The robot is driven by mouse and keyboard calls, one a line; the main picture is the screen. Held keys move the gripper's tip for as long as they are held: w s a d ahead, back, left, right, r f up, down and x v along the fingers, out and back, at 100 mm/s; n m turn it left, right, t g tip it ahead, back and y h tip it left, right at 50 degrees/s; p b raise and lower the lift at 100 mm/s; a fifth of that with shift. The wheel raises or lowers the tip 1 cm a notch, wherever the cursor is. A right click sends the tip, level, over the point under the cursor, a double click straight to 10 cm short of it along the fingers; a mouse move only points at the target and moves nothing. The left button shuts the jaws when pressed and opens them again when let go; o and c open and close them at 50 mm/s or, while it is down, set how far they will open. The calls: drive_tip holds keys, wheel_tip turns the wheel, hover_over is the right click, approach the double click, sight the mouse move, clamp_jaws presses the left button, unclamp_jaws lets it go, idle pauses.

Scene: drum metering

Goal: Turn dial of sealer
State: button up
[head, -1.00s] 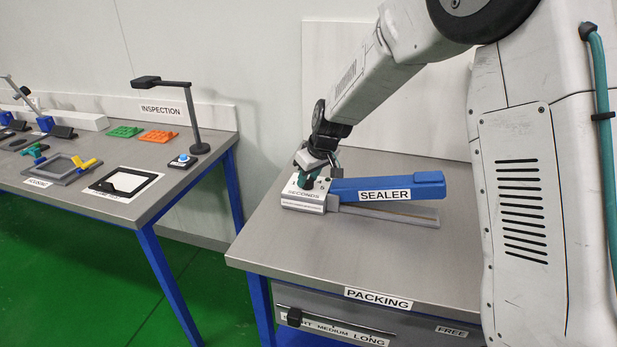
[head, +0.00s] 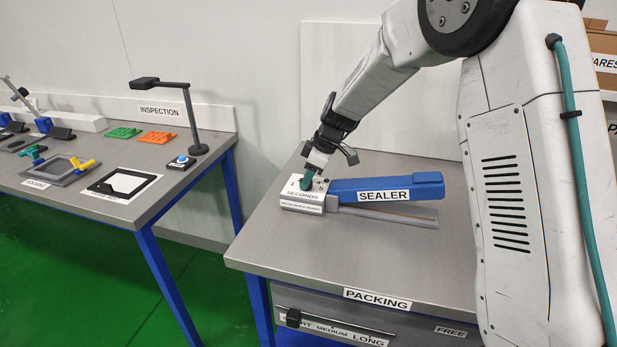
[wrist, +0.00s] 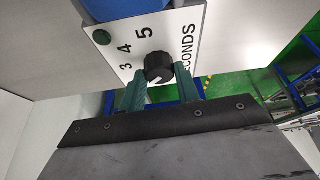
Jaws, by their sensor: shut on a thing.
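The sealer (head: 350,190) lies on the packing bench, with a long blue arm and a white control box (head: 302,203) at its left end. In the wrist view, the black dial (wrist: 158,66) sits on the white face, with the numbers 3, 4 and 5 and the word SECONDS around it. My gripper (head: 309,178) is at the control box, its green fingers on either side of the dial, shut on it. The fingers hide part of the scale, and I cannot tell which number the dial points to.
The packing bench (head: 270,235) is bare around the sealer. A drawer front with a slider (head: 293,317) is below its front edge. The inspection bench (head: 150,205) stands to the left, across a gap, with a lamp (head: 190,110) and several small parts.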

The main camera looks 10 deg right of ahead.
idle(0.4)
drive_tip(key=o, duration=1)
drive_tip(key=v, duration=0.7)
drive_tip(key=shift+d+r, duration=0.15)
drive_tip(key=shift+r, duration=0.2)
